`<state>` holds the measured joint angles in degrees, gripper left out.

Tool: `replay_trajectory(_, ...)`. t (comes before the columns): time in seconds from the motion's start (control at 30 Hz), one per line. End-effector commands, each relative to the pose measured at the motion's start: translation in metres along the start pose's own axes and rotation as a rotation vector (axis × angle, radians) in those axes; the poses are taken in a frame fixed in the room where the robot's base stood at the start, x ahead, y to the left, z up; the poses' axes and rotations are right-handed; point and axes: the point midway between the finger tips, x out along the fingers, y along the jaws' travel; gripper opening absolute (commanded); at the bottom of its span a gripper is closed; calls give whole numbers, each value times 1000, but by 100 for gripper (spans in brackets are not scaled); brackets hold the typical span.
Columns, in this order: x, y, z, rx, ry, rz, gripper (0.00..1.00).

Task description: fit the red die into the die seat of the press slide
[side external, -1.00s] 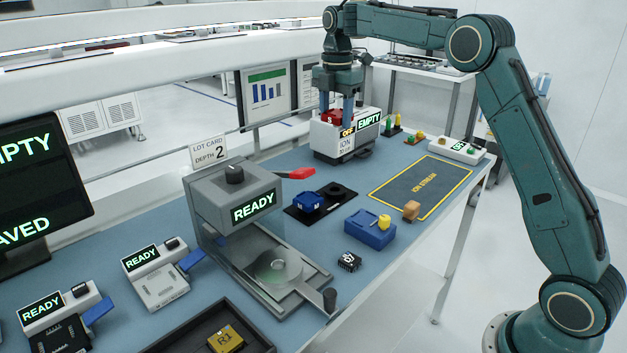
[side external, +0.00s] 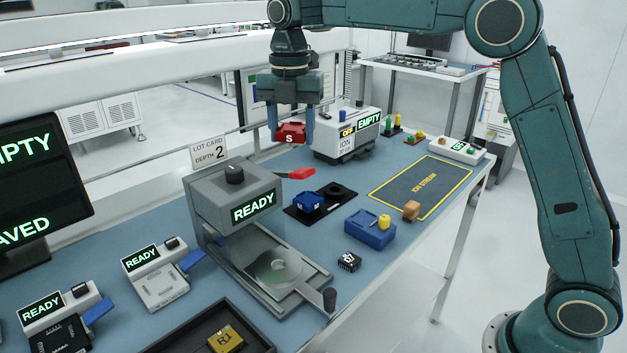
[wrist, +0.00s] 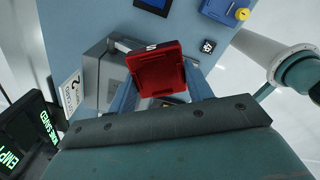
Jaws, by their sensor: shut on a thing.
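The red die (side external: 291,132), marked S, is held in the air between the blue fingers of my gripper (side external: 293,128). It also fills the middle of the wrist view (wrist: 157,75), between the fingers of my gripper (wrist: 160,90). The press (side external: 235,195) stands below and to the left, with a READY display and a red lever (side external: 297,174). The press slide (side external: 265,285) extends to the front with a round, pale seat (side external: 277,268) that is empty of any die. My gripper is above and behind the press, well apart from the seat.
A blue die (side external: 308,202) sits on a black stand (side external: 335,193) right of the press. A blue block (side external: 370,229), a small black cube (side external: 349,261) and the ION unit (side external: 345,140) stand nearby. The yellow-edged mat (side external: 420,187) is mostly clear.

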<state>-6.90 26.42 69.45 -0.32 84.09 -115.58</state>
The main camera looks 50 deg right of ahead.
Motion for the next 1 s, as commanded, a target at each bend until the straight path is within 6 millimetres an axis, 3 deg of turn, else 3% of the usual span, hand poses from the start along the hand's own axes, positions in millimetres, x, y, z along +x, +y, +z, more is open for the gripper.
replay_trajectory(0.03, -1, 2, -21, -63, 0, 1, 24)
replay_trajectory(0.2, 0, 4, -72, -241, 0, 0, 24)
replay_trajectory(0.53, 3, -4, -139, -480, -1, 0, 24)
replay_trajectory(1.0, 92, -4, -137, -476, 1, -4, 24)
